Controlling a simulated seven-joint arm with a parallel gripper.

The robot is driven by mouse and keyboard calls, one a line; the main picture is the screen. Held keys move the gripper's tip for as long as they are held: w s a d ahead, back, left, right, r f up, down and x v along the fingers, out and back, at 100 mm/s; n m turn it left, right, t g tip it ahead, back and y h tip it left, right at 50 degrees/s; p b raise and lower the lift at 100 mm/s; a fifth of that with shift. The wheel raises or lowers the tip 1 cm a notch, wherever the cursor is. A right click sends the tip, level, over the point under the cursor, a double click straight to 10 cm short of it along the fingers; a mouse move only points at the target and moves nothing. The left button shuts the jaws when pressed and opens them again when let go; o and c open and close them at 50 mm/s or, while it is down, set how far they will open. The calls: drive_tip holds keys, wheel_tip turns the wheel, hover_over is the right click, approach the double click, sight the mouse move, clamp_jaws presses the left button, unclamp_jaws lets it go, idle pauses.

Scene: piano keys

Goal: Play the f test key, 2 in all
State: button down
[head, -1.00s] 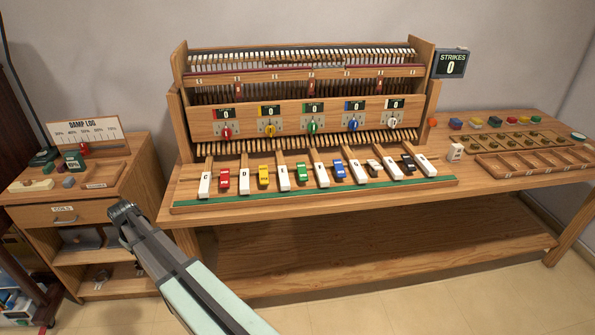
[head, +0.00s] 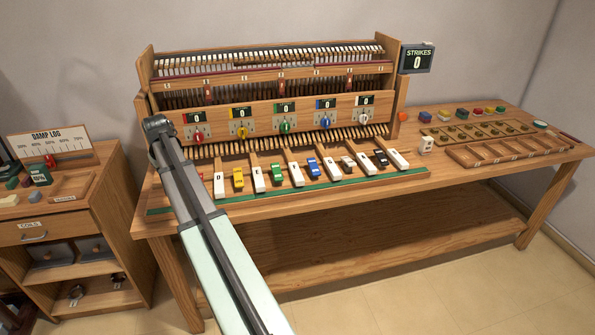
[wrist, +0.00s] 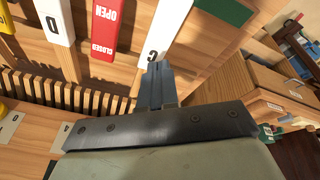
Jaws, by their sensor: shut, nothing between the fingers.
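A row of white lettered keys with coloured blocks between them lies on the sloping wooden bench. The fourth white key (head: 296,174), just right of the green block (head: 276,176) and past E, sits in the F place; its letter is too small to read. My gripper (head: 158,125) is shut and empty, above the left end of the row, well left of that key. My arm hides the C key in the head view. In the wrist view, the closed fingertips (wrist: 156,80) show beside the C key (wrist: 159,35); contact cannot be told. The strikes display (head: 417,58) reads 0.
The upright frame with dials (head: 285,127) stands close behind the keys. A green strip (head: 330,189) runs along the front. A cabinet with a damp log (head: 62,147) stands left. Trays (head: 520,152) and small blocks lie right. Space above the right-hand keys is clear.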

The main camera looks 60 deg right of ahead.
drive_tip(key=s+d+r+m, duration=0.2)
drive_tip(key=s+d+r, duration=0.1)
drive_tip(key=s+d, duration=0.55)
drive_tip(key=s+d+r+m, duration=0.2)
drive_tip(key=s+d, duration=0.6)
drive_tip(key=s, duration=0.1)
wheel_tip(320, 180, up, 5)
drive_tip(key=m, duration=0.2)
hover_over(299, 176)
drive_tip(key=s+a, duration=0.3)
drive_tip(key=shift+w+d+f+g, duration=0.1)
drive_tip(key=shift+w+d+g, duration=0.05)
drive_tip(key=shift+g, duration=0.15)
drive_tip(key=x, duration=1.2)
drive_tip(key=shift+f, duration=1.05)
